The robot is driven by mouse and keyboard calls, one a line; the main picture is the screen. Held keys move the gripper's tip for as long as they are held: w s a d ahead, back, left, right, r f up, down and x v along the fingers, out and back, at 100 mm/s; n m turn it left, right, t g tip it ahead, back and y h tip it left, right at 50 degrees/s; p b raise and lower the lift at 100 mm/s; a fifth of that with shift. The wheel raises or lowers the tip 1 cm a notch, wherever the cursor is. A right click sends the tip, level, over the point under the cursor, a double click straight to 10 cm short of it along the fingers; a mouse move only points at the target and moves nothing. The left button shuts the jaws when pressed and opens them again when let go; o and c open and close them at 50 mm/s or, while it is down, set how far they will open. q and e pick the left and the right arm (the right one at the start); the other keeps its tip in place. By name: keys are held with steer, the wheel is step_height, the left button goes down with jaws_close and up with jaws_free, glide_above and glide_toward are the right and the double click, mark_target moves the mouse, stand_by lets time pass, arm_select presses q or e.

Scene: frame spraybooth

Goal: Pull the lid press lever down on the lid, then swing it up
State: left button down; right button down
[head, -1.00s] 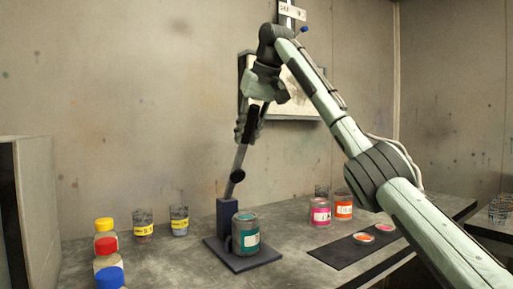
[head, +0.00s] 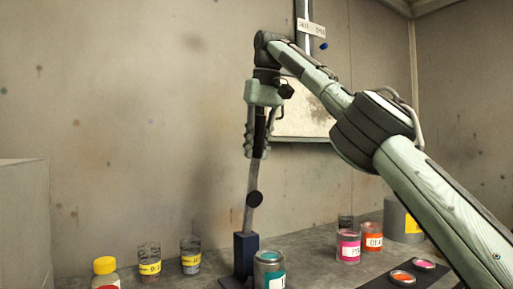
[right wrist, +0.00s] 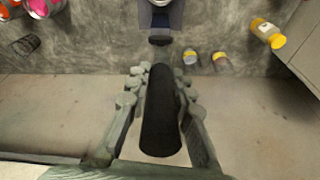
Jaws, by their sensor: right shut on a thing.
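The press lever (head: 251,179) is a grey bar with a black grip, standing nearly upright on the dark blue press post (head: 245,252). A black round pad (head: 254,199) sits partway up the bar. My right gripper (head: 257,150) is shut around the black grip, which also shows between its fingers in the right wrist view (right wrist: 160,125). The tin (head: 269,275) with a teal label stands beside the post, well below the pad. Its teal lid (head: 268,256) shows on top; I cannot tell how firmly it is seated. My left gripper is out of view.
Pink (head: 348,246) and orange (head: 371,237) labelled tins stand to the right, near small open lids (head: 403,277) on a dark mat. Yellow-labelled jars (head: 190,255) and a yellow-capped bottle (head: 105,267) stand left. The air around the lever is clear.

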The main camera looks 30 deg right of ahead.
steer(key=shift+f, duration=0.1)
steer(key=c, duration=1.4)
jaws_free()
steer(key=shift+o, duration=0.4)
